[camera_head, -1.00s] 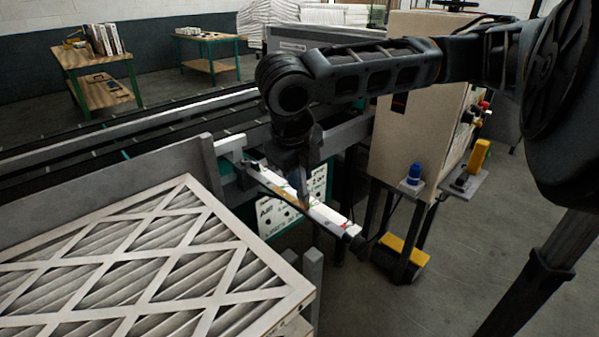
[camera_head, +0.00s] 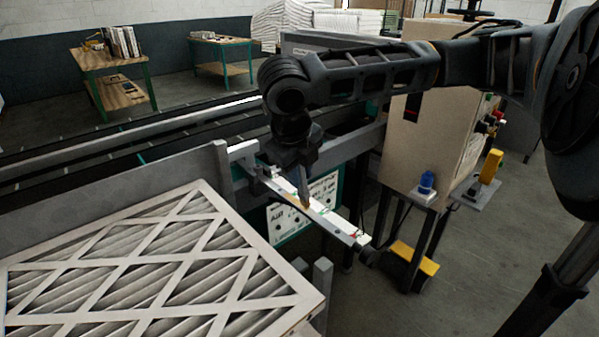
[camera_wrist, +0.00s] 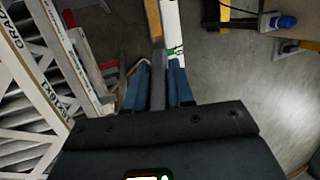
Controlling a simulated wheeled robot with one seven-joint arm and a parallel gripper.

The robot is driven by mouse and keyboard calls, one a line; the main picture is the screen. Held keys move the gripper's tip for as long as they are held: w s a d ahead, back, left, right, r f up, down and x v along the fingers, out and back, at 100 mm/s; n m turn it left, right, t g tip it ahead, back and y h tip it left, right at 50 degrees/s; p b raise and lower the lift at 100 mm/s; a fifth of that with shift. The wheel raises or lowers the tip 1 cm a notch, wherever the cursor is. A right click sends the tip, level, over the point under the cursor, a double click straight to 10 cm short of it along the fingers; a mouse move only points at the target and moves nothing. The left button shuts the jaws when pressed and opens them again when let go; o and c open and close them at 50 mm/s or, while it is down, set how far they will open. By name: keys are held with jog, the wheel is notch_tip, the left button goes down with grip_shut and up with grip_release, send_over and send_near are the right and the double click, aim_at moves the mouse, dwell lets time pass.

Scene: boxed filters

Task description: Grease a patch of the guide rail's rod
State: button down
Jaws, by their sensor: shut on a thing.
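The guide rail (camera_head: 330,222) is a pale bar with coloured marks that slants from the conveyor side toward the lower right. In the wrist view its white bar (camera_wrist: 172,25) runs up beside the held tool. My gripper (camera_head: 304,192) points down at the middle of the rail. In the wrist view my gripper (camera_wrist: 158,85) has its blue fingers shut on a grey-handled tool, likely a brush (camera_wrist: 157,75), with a tan end. The tan end overlaps the rail; I cannot tell whether it touches the rod. No grease patch can be made out.
A boxed filter (camera_head: 150,275) with a lattice face lies at the lower left. A blue-topped container (camera_head: 427,183) and a yellow object (camera_head: 491,166) stand on small shelves by the beige cabinet (camera_head: 420,145). A yellow-topped foot unit (camera_head: 415,259) is on the floor.

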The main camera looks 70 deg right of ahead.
notch_tip(320, 180, up, 4)
jog(key=shift+f+p, duration=0.2)
jog(key=shift+p, duration=0.85)
jog(key=shift+r, duration=0.8)
jog(key=shift+r, duration=1.55)
jog(key=shift+f+b, duration=0.2)
jog(key=shift+b, duration=0.1)
jog(key=shift+b+x, duration=0.6)
jog(key=shift+x, duration=0.35)
jog(key=shift+w, duration=0.1)
